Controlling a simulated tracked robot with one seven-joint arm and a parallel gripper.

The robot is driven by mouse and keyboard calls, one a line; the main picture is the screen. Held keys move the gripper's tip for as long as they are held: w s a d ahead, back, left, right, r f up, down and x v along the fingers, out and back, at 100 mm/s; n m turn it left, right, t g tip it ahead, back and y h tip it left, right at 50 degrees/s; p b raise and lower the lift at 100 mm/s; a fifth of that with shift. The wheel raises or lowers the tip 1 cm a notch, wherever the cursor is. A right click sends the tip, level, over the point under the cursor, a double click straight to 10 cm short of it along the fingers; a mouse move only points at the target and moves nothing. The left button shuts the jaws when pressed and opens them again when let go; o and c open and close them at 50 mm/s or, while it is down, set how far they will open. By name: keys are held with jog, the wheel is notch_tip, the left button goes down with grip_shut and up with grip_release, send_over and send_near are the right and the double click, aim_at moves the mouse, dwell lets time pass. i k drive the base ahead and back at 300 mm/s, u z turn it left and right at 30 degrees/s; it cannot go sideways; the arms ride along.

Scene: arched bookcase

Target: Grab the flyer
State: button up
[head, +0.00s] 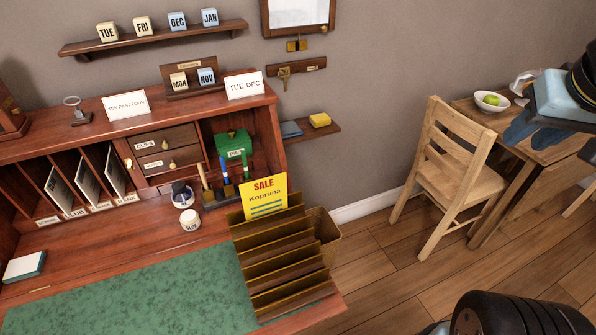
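My gripper (535,125) is at the upper right, in front of the small table and far to the right of the flyer. It is partly cut off by the frame edge, and its finger gap does not show clearly.
A wooden desk (130,235) with a green mat (140,295) fills the left. A pen holder (222,192) and a glue jar (190,220) stand left of the flyer. A chair (450,175) and a small table (545,155) stand right.

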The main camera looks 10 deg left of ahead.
aim_at(266, 196)
jog(key=u, duration=0.55)
jog(key=i, duration=0.1)
jog(key=z, duration=1.6)
jog(key=k, duration=1.65)
jog(key=u, duration=0.75)
jog(key=i, duration=0.75)
jog(key=z, duration=0.15)
